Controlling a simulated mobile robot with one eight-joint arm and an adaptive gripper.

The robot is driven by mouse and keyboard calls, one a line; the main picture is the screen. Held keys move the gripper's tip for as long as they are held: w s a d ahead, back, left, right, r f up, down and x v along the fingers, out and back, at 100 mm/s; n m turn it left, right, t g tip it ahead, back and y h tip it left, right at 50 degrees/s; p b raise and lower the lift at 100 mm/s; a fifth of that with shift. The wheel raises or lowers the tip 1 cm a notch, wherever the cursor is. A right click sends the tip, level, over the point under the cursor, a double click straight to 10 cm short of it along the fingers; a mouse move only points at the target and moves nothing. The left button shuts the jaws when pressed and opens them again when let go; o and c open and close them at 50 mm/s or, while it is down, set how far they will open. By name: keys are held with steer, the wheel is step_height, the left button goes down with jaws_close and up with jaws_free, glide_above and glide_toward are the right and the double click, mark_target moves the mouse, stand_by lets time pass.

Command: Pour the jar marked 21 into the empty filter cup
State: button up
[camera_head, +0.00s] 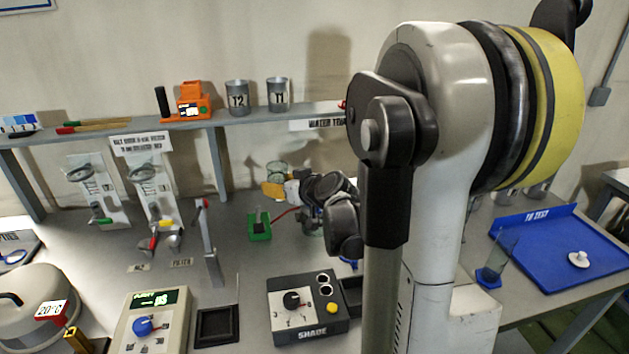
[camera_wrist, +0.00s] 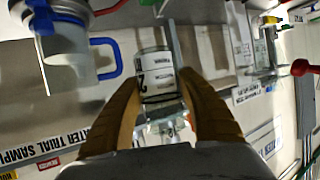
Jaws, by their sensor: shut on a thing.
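My gripper (camera_wrist: 158,84) is shut on a clear jar (camera_wrist: 153,62) with a white label, held between its two yellow fingers. A "2" shows on the label; the rest is turned away or blurred. In the head view my gripper (camera_head: 274,189) is over the back of the bench, and the jar's glass rim (camera_head: 277,167) shows just above it. Two wall-side stands carry round cup-like holders, a left one (camera_head: 78,174) and a right one (camera_head: 143,173). I cannot tell which is the empty filter cup, or whether either holds anything.
A shelf (camera_head: 330,108) above holds cups marked T2 (camera_head: 237,97) and T1 (camera_head: 278,94) and an orange device (camera_head: 192,101). A blue tray (camera_head: 560,250) lies right.

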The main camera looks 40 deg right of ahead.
step_height(320, 180, up, 9)
steer(key=p, duration=0.7)
steer(key=s+a+r+p, duration=0.1)
steer(key=s+a+p, duration=0.1)
steer(key=s+a, duration=0.2)
steer(key=s+a+p, duration=0.2)
steer(key=s+a, duration=0.2)
steer(key=s, duration=0.5)
steer(key=shift+s+a+r, duration=0.25)
steer(key=shift+s+r, duration=0.1)
